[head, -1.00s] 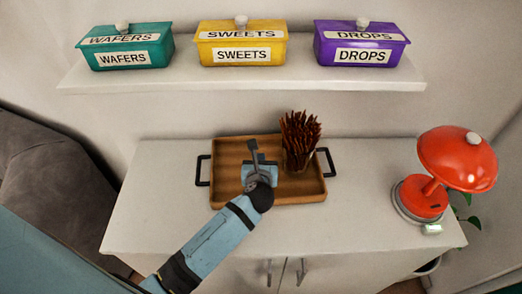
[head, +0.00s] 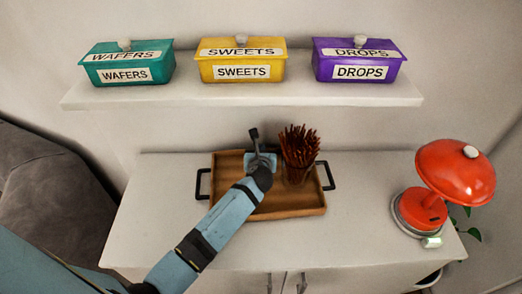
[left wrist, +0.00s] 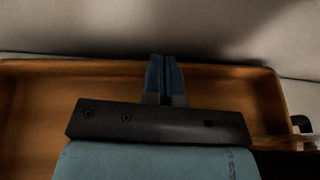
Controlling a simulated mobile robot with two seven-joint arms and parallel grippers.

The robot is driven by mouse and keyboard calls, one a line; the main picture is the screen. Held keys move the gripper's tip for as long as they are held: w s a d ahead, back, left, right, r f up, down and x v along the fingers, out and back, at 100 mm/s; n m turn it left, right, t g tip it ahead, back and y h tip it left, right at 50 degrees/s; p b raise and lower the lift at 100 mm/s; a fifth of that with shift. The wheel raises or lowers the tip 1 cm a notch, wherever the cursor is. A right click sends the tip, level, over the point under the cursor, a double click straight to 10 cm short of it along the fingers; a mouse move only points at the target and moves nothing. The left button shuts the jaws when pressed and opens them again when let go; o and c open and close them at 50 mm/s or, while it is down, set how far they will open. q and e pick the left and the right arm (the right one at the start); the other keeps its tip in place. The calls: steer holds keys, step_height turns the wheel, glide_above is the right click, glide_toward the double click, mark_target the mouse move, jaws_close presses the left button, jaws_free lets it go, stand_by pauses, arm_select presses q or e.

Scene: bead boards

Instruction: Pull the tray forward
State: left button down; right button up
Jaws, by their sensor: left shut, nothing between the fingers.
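The brown wooden tray (head: 228,187) lies on the white cabinet top, with a dark handle at each short side. A glass of brown sticks (head: 298,155) stands in it, right of my arm. My left gripper (head: 254,134) reaches over the tray to its back edge; its fingers are shut and empty. In the left wrist view, the shut fingers (left wrist: 165,75) lie across the far rim of the tray (left wrist: 225,69). I cannot tell whether they touch the rim. My right gripper is not in view.
A red lamp (head: 455,171) stands at the right end of the cabinet top (head: 160,200). A shelf (head: 240,93) above holds the wafers box (head: 125,75), sweets box (head: 241,72) and drops box (head: 359,73). The cabinet top is clear in front of the tray.

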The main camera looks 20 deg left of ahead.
arm_select(q)
steer(key=shift+f, duration=0.1)
steer(key=s+p, duration=0.1)
steer(key=s, duration=0.1)
steer(key=s+d+p, duration=0.1)
steer(key=shift+s+d, duration=0.2)
steer(key=shift+s, duration=0.15)
steer(key=shift+w, duration=0.15)
stand_by(0.7)
